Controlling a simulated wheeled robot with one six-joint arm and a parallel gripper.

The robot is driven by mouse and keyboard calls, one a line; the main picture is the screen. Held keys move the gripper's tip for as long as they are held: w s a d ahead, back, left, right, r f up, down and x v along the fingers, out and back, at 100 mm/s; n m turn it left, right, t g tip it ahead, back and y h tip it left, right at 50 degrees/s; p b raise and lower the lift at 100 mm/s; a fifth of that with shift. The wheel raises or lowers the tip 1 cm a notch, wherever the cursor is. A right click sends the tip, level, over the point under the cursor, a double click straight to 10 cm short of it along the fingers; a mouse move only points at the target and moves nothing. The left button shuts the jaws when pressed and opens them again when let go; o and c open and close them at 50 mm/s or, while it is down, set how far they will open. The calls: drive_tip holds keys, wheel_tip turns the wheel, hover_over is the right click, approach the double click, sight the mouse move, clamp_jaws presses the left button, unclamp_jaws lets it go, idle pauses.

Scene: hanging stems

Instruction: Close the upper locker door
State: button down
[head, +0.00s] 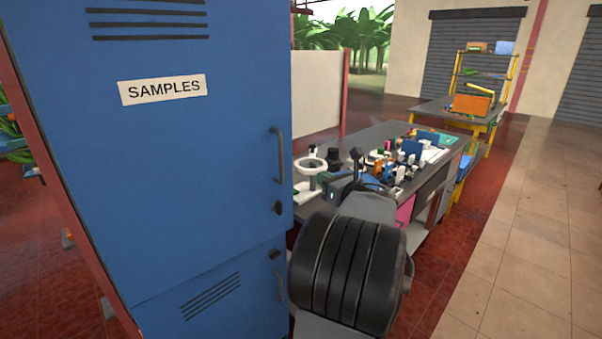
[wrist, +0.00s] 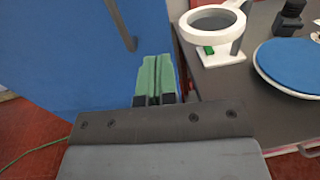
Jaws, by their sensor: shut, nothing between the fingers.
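The upper locker door (head: 180,150) is a large blue panel with a SAMPLES label, vent slots and a grey vertical handle (head: 278,155) near its right edge. It looks about flush with the locker front, but I cannot tell whether a small gap stays. The wrist view shows a blue locker face (wrist: 60,60) with a grey handle (wrist: 121,24) at the top. My gripper (wrist: 155,65) is shut and empty, its green fingers overlapping the right edge of the blue face. Contact cannot be told. In the head view my arm hides most of the gripper.
The blue lower locker door (head: 215,300) lies below. A grey workbench (head: 395,135) with a white ring stand (head: 310,170) and several small items stands right of the locker. A second bench (head: 440,108) is farther back. Tiled floor (head: 530,250) is clear at the right.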

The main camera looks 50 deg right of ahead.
sight(290, 161)
drive_tip(key=w+p, duration=0.1)
drive_tip(key=w, duration=0.3)
drive_tip(key=w+d+p, duration=0.1)
drive_tip(key=w, duration=0.4)
drive_tip(key=w+d+p, duration=0.1)
drive_tip(key=w+p, duration=0.1)
drive_tip(key=w, duration=0.2)
drive_tip(key=shift+w+d+f, duration=0.1)
drive_tip(key=shift+w+d, duration=0.05)
drive_tip(key=shift+d, duration=0.05)
drive_tip(key=shift+n, duration=0.3)
